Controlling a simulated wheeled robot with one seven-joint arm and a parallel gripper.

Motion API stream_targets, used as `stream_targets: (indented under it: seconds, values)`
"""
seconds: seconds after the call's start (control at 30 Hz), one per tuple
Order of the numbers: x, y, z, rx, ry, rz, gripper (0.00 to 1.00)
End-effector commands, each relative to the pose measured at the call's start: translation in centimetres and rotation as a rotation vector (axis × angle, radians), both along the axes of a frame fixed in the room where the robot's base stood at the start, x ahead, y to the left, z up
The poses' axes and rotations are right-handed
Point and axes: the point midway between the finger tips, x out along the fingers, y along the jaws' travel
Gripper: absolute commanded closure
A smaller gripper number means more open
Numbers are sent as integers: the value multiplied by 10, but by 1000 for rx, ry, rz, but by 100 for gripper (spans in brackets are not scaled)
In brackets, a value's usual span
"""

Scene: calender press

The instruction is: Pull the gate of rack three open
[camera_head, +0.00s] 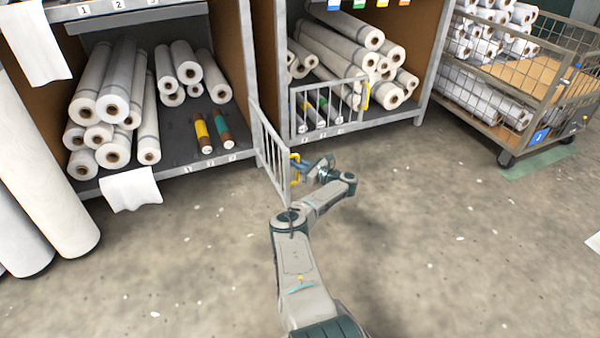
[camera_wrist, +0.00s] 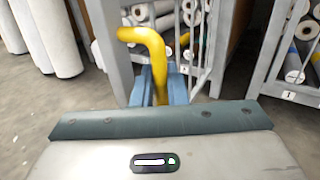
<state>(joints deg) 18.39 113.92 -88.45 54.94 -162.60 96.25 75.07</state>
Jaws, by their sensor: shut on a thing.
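A grey barred gate (camera_head: 270,150) stands swung out from the rack front, angled into the floor space beside the post between the two bays. Its yellow handle (camera_head: 295,168) is at its outer edge. My gripper (camera_head: 305,169) is at this handle. In the wrist view, the blue fingers (camera_wrist: 160,85) are shut on the yellow handle (camera_wrist: 152,42), whose bent upper end rises above them. Gate bars (camera_wrist: 198,42) show just behind. A second barred gate (camera_head: 326,107) with a yellow handle (camera_head: 366,95) crosses the front of the right bay. I cannot read which gate is numbered three.
The left bay holds white rolls (camera_head: 117,95) and two coloured rolls (camera_head: 221,128). A wire cart (camera_head: 555,95) stands at the right. Tall white rolls (camera_head: 50,190) lean at the left. The floor (camera_head: 450,220) in front and to the right is clear.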

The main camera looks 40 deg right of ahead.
Motion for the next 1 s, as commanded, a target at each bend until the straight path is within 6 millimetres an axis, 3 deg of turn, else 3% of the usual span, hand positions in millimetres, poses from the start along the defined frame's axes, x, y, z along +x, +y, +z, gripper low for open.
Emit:
stream_targets:
  seconds: [0.2,0.77,0.8,0.83,1.0]
  values:
    - [15,1,3,2,-7,32,100]
    - [21,4,4,2,-7,47,100]
    - [21,4,4,2,-7,47,76]
    - [21,4,4,2,-7,47,70]
    - [15,-4,2,2,-5,36,70]
